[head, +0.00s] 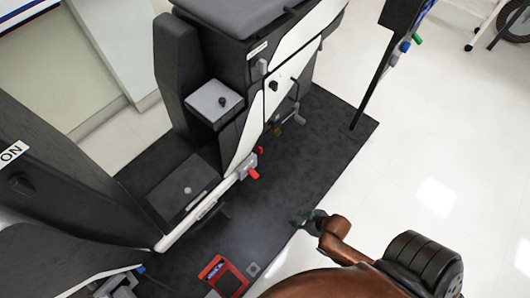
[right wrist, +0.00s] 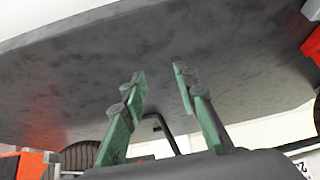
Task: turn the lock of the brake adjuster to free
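I cannot tell for sure which part is the brake adjuster. A grey fitting with red ends (head: 248,169) sits low on the side of the black-and-white rig. Farther back on that side is another grey metal lever fitting (head: 294,117), with a small yellowish part below it. Their lock positions are too small to read. My right gripper (head: 305,217) is over the right edge of the dark mat, apart from the fittings. In the right wrist view its green fingers (right wrist: 160,76) are spread with nothing between them. My left gripper is not in view.
The rig stands on a dark mat (head: 335,112) on a pale tiled floor. A red-and-black case (head: 223,276) lies at the front of the mat. A black post (head: 377,75) with coloured handles stands at the back right. Floor to the right is mostly clear.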

